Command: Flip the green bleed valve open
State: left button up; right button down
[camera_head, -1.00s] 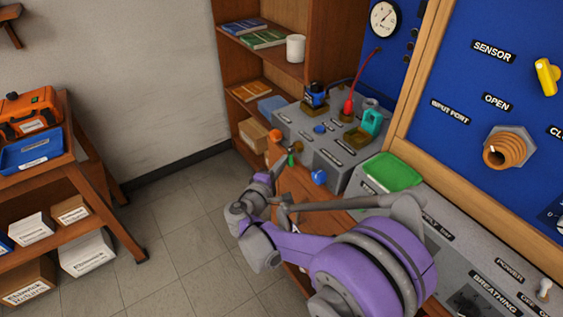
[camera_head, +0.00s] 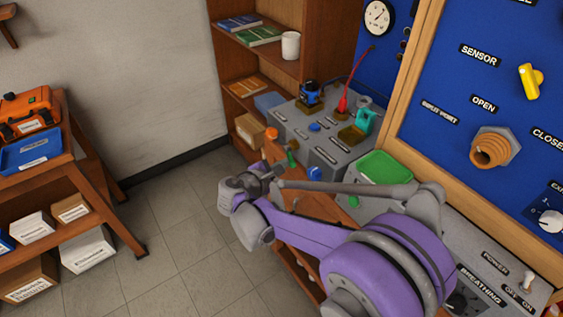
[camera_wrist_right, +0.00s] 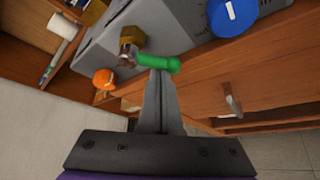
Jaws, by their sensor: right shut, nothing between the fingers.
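The green bleed valve handle (camera_wrist_right: 160,63) shows in the right wrist view, sticking out sideways from a metal stem by a brass fitting (camera_wrist_right: 132,36) on the grey bench unit's front. In the head view the green handle (camera_head: 291,158) is small, at the unit's near left corner. My right gripper (camera_wrist_right: 158,74) is shut and empty. Its fingertips are right at the handle's underside in the wrist view; I cannot tell whether they touch. In the head view its fingers are partly hidden by my wrist. My left gripper is not in view.
An orange knob (camera_wrist_right: 104,79) sits left of the valve and a blue knob (camera_wrist_right: 233,14) right of it. The grey unit (camera_head: 335,152) carries a red-cabled plug (camera_head: 343,103) and a teal part (camera_head: 363,122). A green tray (camera_head: 385,167) stands nearby. Open floor lies left.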

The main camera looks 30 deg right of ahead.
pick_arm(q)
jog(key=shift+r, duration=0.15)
pick_arm(e)
jog(key=shift+s+r+g, duration=0.2)
jog(key=shift+g, duration=0.1)
jog(key=shift+s, duration=0.1)
dwell(0.5)
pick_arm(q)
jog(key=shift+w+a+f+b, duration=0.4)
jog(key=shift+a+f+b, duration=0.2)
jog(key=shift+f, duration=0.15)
pick_arm(e)
jog(key=s+a+r, duration=0.1)
jog(key=a, duration=0.8)
jog(key=shift+s, duration=0.25)
